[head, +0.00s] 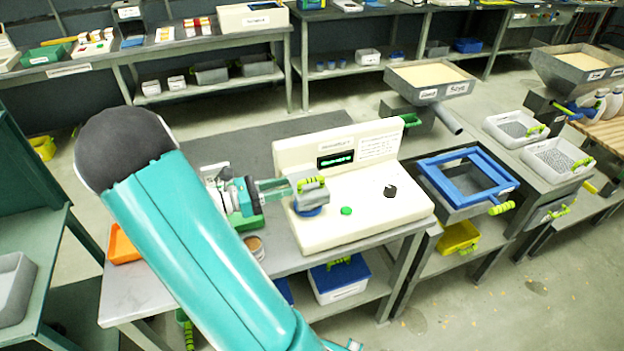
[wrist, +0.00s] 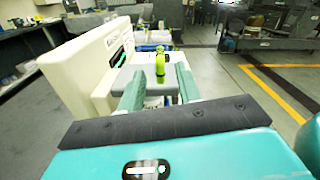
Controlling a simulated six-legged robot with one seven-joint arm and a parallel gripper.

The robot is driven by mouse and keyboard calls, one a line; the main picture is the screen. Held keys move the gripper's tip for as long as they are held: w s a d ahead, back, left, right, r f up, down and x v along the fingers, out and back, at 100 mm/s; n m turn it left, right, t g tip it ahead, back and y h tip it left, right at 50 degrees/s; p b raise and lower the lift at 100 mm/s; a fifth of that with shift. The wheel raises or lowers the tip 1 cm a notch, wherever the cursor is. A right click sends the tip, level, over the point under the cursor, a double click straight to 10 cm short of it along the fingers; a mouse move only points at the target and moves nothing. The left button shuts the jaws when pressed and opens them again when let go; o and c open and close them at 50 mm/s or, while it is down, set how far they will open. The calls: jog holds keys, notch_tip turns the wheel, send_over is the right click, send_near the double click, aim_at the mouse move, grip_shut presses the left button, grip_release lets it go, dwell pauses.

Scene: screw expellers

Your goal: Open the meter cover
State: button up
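The meter (head: 352,208) is a cream-white machine with a small display, a green button and a black knob on the table. Its grey cover (head: 300,179) sits at the left end of the base, above a blue round part, and looks closed. The lime-green cover handle (head: 312,184) stands on top; in the wrist view the handle (wrist: 160,66) shows upright between the finger lines. My gripper (head: 287,186) reaches in from the left, level with the cover. In the wrist view its two green fingers (wrist: 160,72) are apart, with visible gaps on both sides of the handle.
The meter's upright back panel (wrist: 92,62) stands close to the left of my fingers in the wrist view. A blue-framed tray (head: 465,178) is to the meter's right. An orange bin (head: 122,246) and a small round container (head: 255,246) are on the table's left part.

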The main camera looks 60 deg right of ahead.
aim_at(312, 180)
jog(key=x, duration=0.8)
jog(key=shift+s+d, duration=0.15)
jog(key=shift+s, duration=0.05)
jog(key=shift+c, duration=0.2)
grip_shut()
